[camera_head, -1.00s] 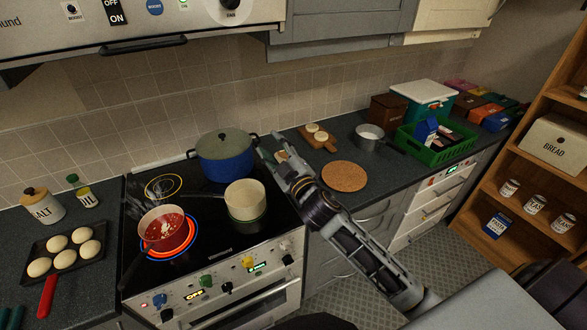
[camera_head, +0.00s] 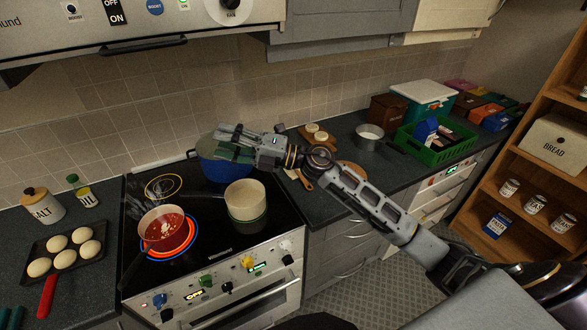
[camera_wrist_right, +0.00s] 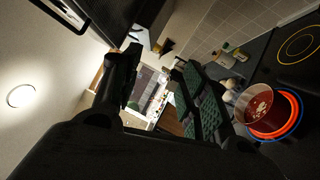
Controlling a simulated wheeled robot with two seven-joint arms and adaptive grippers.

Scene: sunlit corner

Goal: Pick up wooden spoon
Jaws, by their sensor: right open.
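I cannot pick out a wooden spoon for certain. A small brown wooden-looking piece (camera_head: 305,181) lies on the counter just right of the hob, partly hidden by my right arm; I cannot tell what it is. My right gripper (camera_head: 226,142) is open and empty in the head view, raised over the blue pot (camera_head: 222,171) and hiding much of its lid. In the right wrist view, its fingers (camera_wrist_right: 157,88) stand apart with nothing between them. My left gripper is out of view.
A steaming red pan (camera_head: 165,231) sits on a glowing ring, with a cream pot (camera_head: 245,202) beside it. A wooden board (camera_head: 319,138), steel pot (camera_head: 369,138) and green crate (camera_head: 436,151) stand on the right counter.

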